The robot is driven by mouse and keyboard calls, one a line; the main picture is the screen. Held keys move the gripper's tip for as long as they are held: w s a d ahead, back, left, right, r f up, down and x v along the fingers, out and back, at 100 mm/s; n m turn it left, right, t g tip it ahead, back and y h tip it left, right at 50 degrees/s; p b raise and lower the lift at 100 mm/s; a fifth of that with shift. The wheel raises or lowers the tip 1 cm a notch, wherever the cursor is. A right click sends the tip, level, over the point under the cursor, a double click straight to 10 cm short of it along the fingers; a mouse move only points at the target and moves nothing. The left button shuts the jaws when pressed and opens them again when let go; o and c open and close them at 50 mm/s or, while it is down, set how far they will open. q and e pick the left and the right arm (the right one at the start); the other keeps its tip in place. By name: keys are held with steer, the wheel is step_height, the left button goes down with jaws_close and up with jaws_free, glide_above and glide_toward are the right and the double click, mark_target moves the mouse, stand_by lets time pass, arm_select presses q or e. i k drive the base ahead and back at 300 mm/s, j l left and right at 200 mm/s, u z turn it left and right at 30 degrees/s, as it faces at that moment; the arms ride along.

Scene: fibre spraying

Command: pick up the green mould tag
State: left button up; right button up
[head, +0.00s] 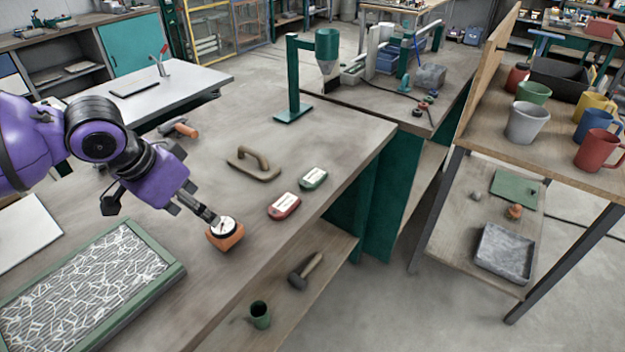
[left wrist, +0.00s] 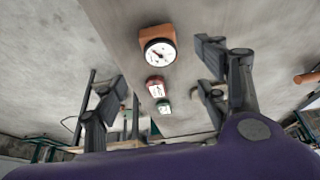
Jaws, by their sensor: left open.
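The green mould tag (head: 313,178), a small rounded block with a pale label, lies flat on the wooden bench (head: 340,140). A similar red tag (head: 284,206) lies beside it, nearer the front. My left gripper (head: 160,207) is open and empty above the bench, to the left of both tags and apart from them. In the left wrist view the green tag (left wrist: 164,107) shows between the spread fingers (left wrist: 157,76), beyond the red tag (left wrist: 156,86). My right gripper is not in view.
A round dial gauge on an orange block (head: 225,233) sits close to my left gripper. A wooden-handled float (head: 253,165) lies behind the tags. A green-framed tray (head: 165,262) is at front left. A green stand (head: 294,80) rises at the back.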

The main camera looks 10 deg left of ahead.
mark_target(314, 177)
steer(key=i+l+u, duration=0.1)
steer(key=i+l, duration=0.15)
steer(key=i+l+u, duration=0.15)
steer(key=l, duration=0.25)
steer(key=i+l+u, duration=0.1)
steer(key=i+l, duration=0.15)
steer(key=i+l+u, duration=0.1)
steer(key=l, duration=0.35)
steer(key=i+l+u, duration=0.15)
steer(key=i+l, duration=0.15)
steer(key=l, duration=0.1)
